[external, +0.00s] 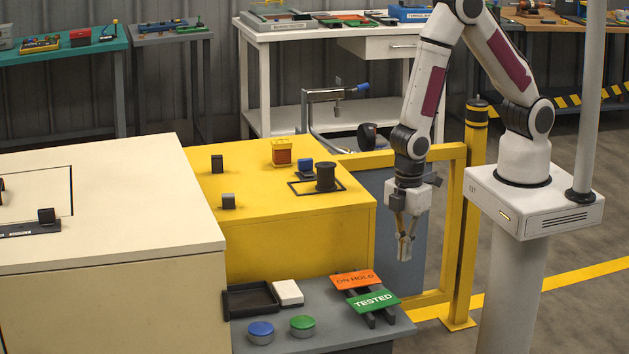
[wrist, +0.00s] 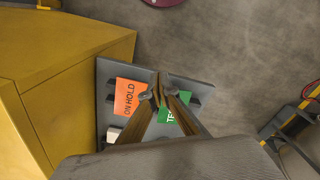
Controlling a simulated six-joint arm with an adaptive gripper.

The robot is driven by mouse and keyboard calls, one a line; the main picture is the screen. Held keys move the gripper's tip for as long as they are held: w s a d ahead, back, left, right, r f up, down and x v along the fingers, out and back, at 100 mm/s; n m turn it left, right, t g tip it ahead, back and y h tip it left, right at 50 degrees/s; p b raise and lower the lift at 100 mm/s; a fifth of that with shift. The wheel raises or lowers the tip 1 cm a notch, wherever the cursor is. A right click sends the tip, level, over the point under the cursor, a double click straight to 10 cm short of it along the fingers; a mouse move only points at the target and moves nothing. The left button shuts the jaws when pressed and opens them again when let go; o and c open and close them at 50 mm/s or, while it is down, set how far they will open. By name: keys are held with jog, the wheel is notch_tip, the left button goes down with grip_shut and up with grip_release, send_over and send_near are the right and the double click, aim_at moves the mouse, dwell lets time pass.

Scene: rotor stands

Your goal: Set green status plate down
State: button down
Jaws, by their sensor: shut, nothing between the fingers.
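The green status plate (external: 373,300), marked TESTED, lies tilted on a dark rack (external: 371,319) on the low grey bench. The orange ON HOLD plate (external: 357,279) lies just behind it on the same rack. My gripper (external: 405,258) is shut and empty, above and to the right of the plates in the external view. In the wrist view my fingertips (wrist: 159,95) overlap the area between the orange plate (wrist: 127,98) and the green plate (wrist: 176,118). The fingers hide part of the green plate there.
On the grey bench (external: 335,338) stand a black tray (external: 250,300), a white block (external: 287,292), a blue round button (external: 261,330) and a green one (external: 302,325). A yellow cabinet (external: 290,235) rises behind. A yellow guard rail (external: 455,220) stands to the right of my gripper.

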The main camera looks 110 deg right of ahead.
jog(key=shift+r, duration=1.25)
jog(key=n, duration=0.2)
send_over(370, 309)
notch_tip(370, 309, down, 4)
jog(key=shift+w+r, duration=0.1)
jog(key=w+a+r+n, duration=0.1)
jog(key=w+a+r, duration=0.2)
jog(key=w, duration=0.3)
jog(key=shift+w+a+r, duration=0.3)
jog(key=shift+a, duration=0.4)
